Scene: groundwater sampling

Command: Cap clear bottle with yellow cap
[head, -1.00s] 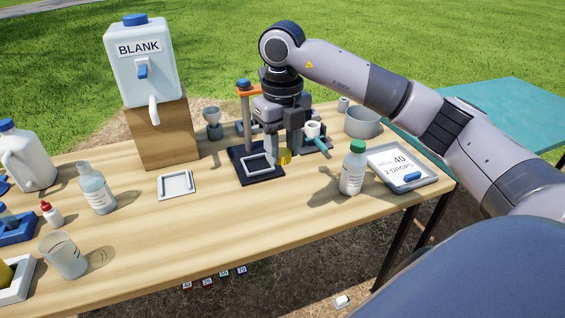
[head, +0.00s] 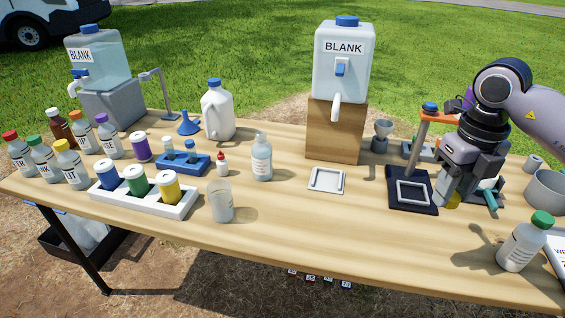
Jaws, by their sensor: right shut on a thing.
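My right gripper (head: 449,197) is at the right of the table, pointing down beside the dark stand. A clear bottle (head: 261,160) with a white label stands upright near the table's middle, well left of the gripper. I see no coloured cap on it. Another bottle, with a yellow cap on it (head: 70,168), stands at the far left. My left gripper is not in view.
Between the bottle and my gripper lie a white square tray (head: 326,190) and the wooden block (head: 334,145) bearing the BLANK jug (head: 343,72). A clear beaker (head: 220,202) and red-capped dropper (head: 222,163) are near the bottle. The table's front middle is clear.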

